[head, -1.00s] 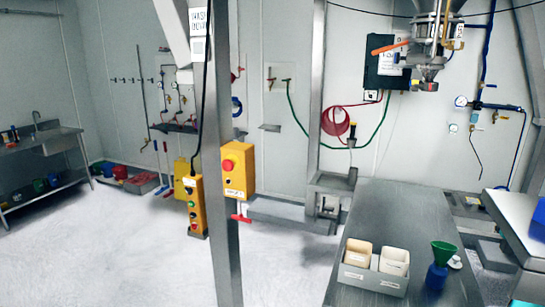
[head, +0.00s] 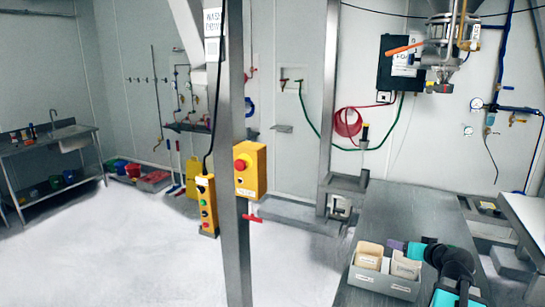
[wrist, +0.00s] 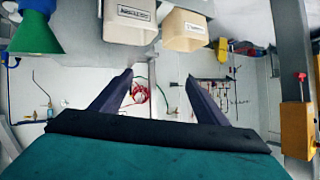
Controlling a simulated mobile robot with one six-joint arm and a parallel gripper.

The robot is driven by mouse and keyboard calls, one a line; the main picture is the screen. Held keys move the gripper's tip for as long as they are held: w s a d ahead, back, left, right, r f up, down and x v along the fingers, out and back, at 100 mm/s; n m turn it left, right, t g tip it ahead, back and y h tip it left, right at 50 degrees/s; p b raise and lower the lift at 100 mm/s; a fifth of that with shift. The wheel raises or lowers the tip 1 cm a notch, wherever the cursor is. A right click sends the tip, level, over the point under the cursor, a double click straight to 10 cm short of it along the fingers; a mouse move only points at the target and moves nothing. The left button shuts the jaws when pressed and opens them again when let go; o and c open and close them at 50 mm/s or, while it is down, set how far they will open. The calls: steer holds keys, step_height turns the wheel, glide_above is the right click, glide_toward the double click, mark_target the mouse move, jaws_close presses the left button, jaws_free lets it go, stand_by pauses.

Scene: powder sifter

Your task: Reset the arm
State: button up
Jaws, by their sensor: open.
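My gripper (head: 398,246) shows in the head view at the lower right, over the steel table (head: 405,205) and close by the two beige scoop-like containers. In the wrist view the two dark fingers of my gripper (wrist: 159,76) stand wide apart with nothing between them. My teal and black arm reaches in from the bottom edge. In the wrist view a green funnel (wrist: 38,32) and a blue bottle (wrist: 36,6) are at the top left, beside the gripper. My arm hides them in the head view.
A grey tray (head: 380,284) holds the beige containers (head: 369,256). A steel post (head: 232,150) with a yellow emergency-stop box (head: 250,170) stands mid-left. A steel hopper outlet (head: 440,75) hangs above the table's far end.

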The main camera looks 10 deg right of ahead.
steer(key=w+a+f+n+g+y, duration=0.1)
steer(key=a+f+g+y, duration=0.15)
steer(key=a+f, duration=0.8)
steer(key=w+a+f+n+g+y, duration=0.1)
steer(key=w+a+f+g, duration=0.15)
steer(key=a+f, duration=0.85)
steer(key=s+a+f+n+g+h, duration=0.1)
steer(key=s+a+f+g, duration=0.2)
steer(key=s+a+f, duration=0.5)
steer(key=s+a+f+n+g+h, duration=0.1)
steer(key=s+a+f+g, duration=0.25)
steer(key=a, duration=0.85)
steer(key=s+f+g+b, duration=0.2)
steer(key=s+f+b, duration=0.6)
steer(key=f, duration=0.6)
steer(key=s+f+g+b, duration=0.1)
steer(key=s+f+b, duration=0.7)
steer(key=f, duration=0.6)
steer(key=s+f+g+b, duration=0.2)
steer(key=s+f+b, duration=0.6)
steer(key=f, duration=0.7)
steer(key=shift+s+a+g+b, duration=0.2)
steer(key=shift+s+g+b, duration=0.15)
steer(key=shift+s, duration=0.1)
